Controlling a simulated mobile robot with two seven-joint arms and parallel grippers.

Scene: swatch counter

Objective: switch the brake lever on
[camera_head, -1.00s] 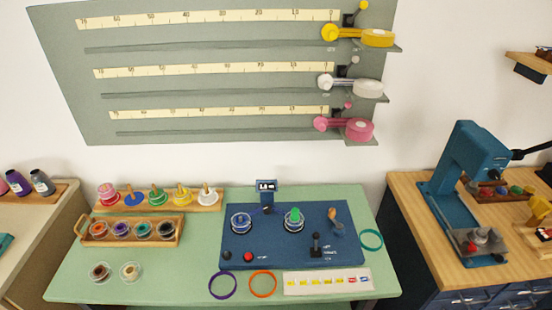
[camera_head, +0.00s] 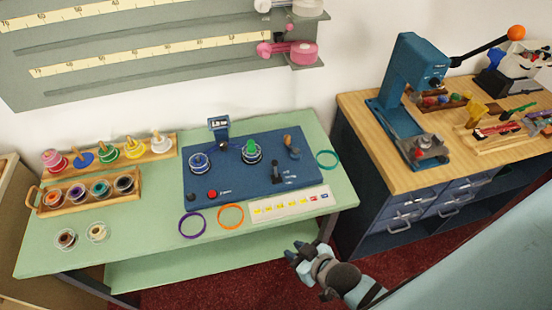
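The blue control panel (camera_head: 230,192) lies on the green counter. A black upright lever (camera_head: 276,172) stands on its front right part with small labels beside it. A second lever with a brown knob (camera_head: 289,141) stands at the panel's back right. The labels are too small to show which is the brake lever or its setting. My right gripper (camera_head: 304,249) is in front of the counter's front edge, below and right of the panel, touching neither lever. It holds nothing I can see; its finger gap is unclear. My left gripper is out of view.
The panel also carries two spools, a small display (camera_head: 218,124) and a red button (camera_head: 212,194). A purple ring (camera_head: 181,229), an orange ring (camera_head: 231,228), a teal ring (camera_head: 337,160) and a label strip (camera_head: 290,205) lie around it. A wooden bench (camera_head: 362,108) with a blue press (camera_head: 391,103) stands right.

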